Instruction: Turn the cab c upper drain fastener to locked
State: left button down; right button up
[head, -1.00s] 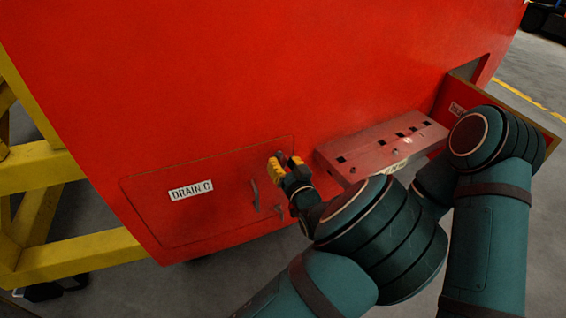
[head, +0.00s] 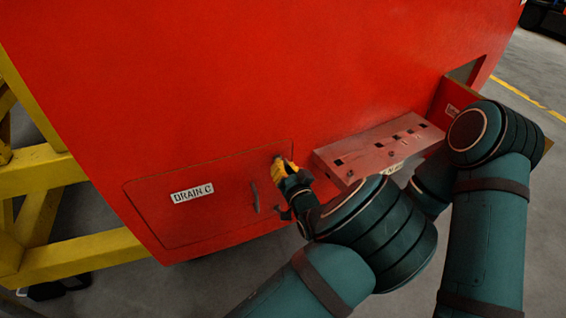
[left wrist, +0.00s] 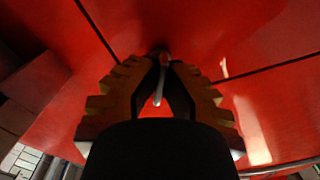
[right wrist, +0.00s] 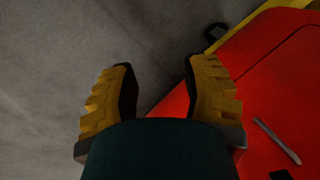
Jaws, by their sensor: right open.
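The upper drain fastener (head: 279,156) is at the upper right corner of the red DRAIN C panel (head: 230,205). My left gripper (head: 284,168) is at this fastener, its fingers closed together around it. In the left wrist view, the fingers (left wrist: 163,75) converge on the small fastener (left wrist: 164,57), and a pale slim piece shows between them. The fingers hide most of the fastener, so its turn angle is unclear. My right gripper (right wrist: 160,92) is open and empty, below the panel with grey floor behind.
A grey-red ledge with square holes (head: 375,150) juts out just right of the left gripper. An open red flap (head: 455,105) stands further right. A yellow stand (head: 40,170) is at left.

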pick_arm(q)
jog(key=shift+r+m+p, duration=0.2)
jog(key=shift+m+p, duration=0.4)
jog(key=shift+m, duration=0.4)
jog(key=m+p, duration=0.2)
jog(key=m, duration=0.1)
jog(key=shift+m, duration=0.3)
jog(key=m+p, duration=0.1)
jog(key=m, duration=0.2)
jog(key=shift+f+m+p, duration=0.1)
jog(key=shift+m+p, duration=0.45)
jog(key=shift+m, duration=0.85)
jog(key=c, duration=1.1)
grip_release()
